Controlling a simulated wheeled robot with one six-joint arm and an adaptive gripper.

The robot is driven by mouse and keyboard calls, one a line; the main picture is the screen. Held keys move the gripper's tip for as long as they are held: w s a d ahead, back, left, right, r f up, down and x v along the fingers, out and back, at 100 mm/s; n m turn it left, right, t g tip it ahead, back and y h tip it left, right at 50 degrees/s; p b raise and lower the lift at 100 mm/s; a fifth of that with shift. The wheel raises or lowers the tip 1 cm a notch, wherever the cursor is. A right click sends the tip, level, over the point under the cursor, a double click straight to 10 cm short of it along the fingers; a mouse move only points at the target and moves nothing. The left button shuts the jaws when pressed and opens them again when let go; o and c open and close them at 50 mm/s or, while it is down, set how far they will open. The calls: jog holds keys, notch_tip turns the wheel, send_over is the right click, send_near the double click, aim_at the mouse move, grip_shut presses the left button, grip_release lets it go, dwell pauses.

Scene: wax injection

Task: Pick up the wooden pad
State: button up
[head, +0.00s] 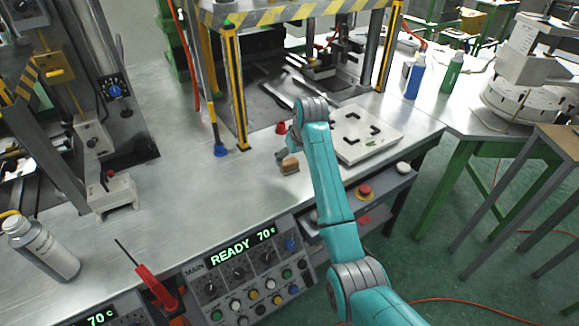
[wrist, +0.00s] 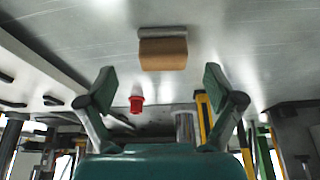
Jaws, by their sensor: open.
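The wooden pad (head: 289,166) is a small brown block on the steel table, left of my arm in the head view. In the wrist view the pad (wrist: 163,55) shows as a brown block with a grey strip along its upper edge. My gripper (wrist: 160,78) is open, its two green fingers apart. The pad appears in the upper middle, between the fingers sideways but beyond their tips. Nothing is held. In the head view my arm mostly hides the gripper.
A white plate with black corner marks (head: 366,138) lies right of my arm. A small red object (head: 281,127) stands behind the pad; it also shows in the wrist view (wrist: 136,104). A yellow-black post (head: 235,90) rises behind. The table left of the pad is clear.

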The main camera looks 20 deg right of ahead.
aim_at(290, 161)
jog(key=x, duration=0.4)
jog(key=shift+w+a, duration=0.1)
jog(key=shift+a, duration=0.15)
jog(key=c, duration=1.3)
